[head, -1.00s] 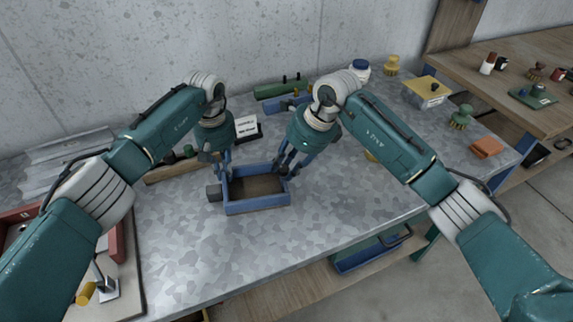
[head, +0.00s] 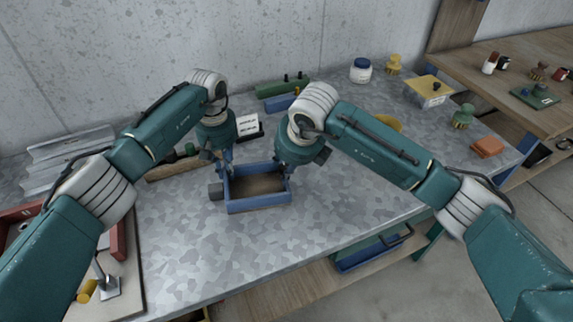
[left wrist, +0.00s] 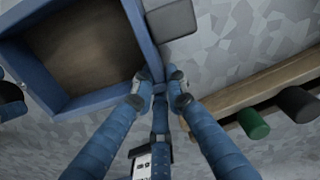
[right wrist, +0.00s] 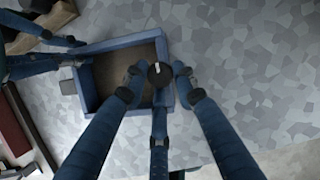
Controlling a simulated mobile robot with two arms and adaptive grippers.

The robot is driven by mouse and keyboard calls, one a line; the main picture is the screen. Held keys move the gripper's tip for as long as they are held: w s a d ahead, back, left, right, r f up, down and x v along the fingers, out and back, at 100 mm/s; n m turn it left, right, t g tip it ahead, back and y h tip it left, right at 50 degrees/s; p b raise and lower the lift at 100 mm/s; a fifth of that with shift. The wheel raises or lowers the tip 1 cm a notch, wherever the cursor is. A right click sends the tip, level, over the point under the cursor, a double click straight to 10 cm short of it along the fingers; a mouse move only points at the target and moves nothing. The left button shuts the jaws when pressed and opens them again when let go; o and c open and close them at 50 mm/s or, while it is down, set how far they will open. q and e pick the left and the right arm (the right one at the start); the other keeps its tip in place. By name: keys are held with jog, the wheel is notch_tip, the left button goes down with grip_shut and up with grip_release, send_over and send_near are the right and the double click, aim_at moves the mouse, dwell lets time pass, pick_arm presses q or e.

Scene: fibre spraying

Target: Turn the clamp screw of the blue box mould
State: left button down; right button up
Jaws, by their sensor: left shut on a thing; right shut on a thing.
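The blue box mould (head: 262,204) stands on the table with a brown inside. It also shows in the left wrist view (left wrist: 78,104) and right wrist view (right wrist: 112,44). A grey block (head: 215,191) sits at its left end. My left gripper (left wrist: 160,92) is shut on the wall by the corner near that block. The clamp screw's round black knob (right wrist: 160,75), with a pale mark on top, is at the opposite end wall. My right gripper (right wrist: 157,78) is shut on the knob, one finger on each side. In the head view my right arm hides the knob.
Behind the mould are a white label card (head: 248,126) and a green block (head: 283,88). A blue-lidded jar (head: 360,71) and yellow-topped tub (head: 430,90) stand at the back right. A red tray (head: 118,240) is at left. The table's front middle is clear.

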pick_arm(q)
jog(key=shift+a, duration=0.2)
pick_arm(e)
jog(key=shift+d+m, duration=0.1)
jog(key=shift+m, duration=0.3)
jog(key=o, duration=1.1)
pick_arm(q)
jog(key=shift+d, duration=0.2)
pick_arm(e)
jog(key=v, duration=1.2)
pick_arm(q)
jog(key=c, duration=1.7)
grip_release()
jog(key=shift+o, duration=0.2)
